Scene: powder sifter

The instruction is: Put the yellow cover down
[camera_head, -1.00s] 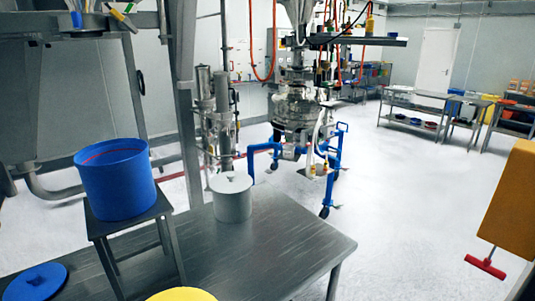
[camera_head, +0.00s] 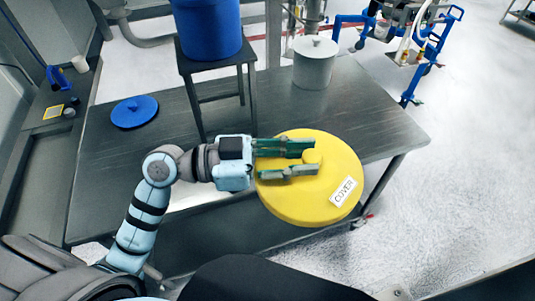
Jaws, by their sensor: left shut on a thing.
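The yellow cover (camera_head: 295,208) is a round disc with a small knob and a white label reading COVER. It shows over the front right part of the steel table (camera_head: 370,127) and reaches past the table's front edge. My left gripper (camera_head: 314,160) comes in from the left over the cover. Its two green fingers are shut on the cover's knob. I cannot tell whether the cover's underside touches the table. My right gripper is out of view.
A blue bucket (camera_head: 208,28) stands on a small metal stool (camera_head: 217,65) at the back. A white lidded pot (camera_head: 315,68) stands behind the cover. A blue lid (camera_head: 134,111) lies on the left of the table.

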